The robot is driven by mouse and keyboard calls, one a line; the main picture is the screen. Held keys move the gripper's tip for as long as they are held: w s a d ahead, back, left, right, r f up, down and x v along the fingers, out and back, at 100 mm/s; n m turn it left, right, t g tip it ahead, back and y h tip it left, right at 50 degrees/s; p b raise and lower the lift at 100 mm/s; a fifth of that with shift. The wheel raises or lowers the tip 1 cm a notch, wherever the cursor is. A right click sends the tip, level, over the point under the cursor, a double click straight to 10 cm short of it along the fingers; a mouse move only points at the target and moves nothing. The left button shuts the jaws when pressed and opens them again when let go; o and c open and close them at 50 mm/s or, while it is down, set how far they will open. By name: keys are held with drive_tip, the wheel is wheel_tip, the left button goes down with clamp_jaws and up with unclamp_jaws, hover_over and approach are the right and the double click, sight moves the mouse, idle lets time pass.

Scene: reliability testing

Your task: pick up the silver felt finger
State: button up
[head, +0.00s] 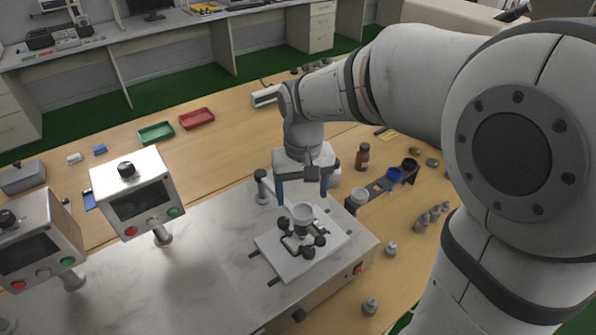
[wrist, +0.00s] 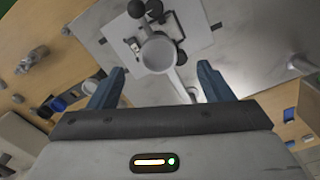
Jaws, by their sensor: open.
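A pale silver round piece with a cup-like top (head: 302,213) stands upright on the white square plate (head: 275,249) of the tester; I take it for the silver felt finger, though its lower part is hidden. In the wrist view its round top (wrist: 158,52) lies just beyond and between the fingertips. My gripper (head: 303,199) points down over it with two blue fingers apart. In the wrist view the gripper (wrist: 160,73) is open and empty, with no finger seen touching the piece.
Black knobs (head: 308,252) crowd the plate around the piece. A dark post (head: 261,187) stands to its left. A black rack (head: 380,190) with small cups and a brown bottle (head: 362,156) are on the right. Two consoles (head: 138,194) stand left on the grey bench.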

sight(303, 216)
drive_tip(key=shift+w+a+f, duration=0.15)
drive_tip(key=shift+w+a, duration=0.1)
drive_tip(key=f, duration=0.4)
drive_tip(key=d+f+p, duration=0.1)
drive_tip(key=f, duration=0.1)
drive_tip(key=shift+f, duration=0.15)
drive_tip(key=shift+a+f, duration=0.1)
drive_tip(key=shift+f, duration=0.4)
drive_tip(key=c, duration=1.1)
drive_tip(key=shift+r, duration=0.1)
wheel_tip(303, 216, up, 10)
drive_tip(key=shift+f+b, duration=0.1)
drive_tip(key=shift+b, duration=0.3)
drive_tip(key=shift+s, duration=0.1)
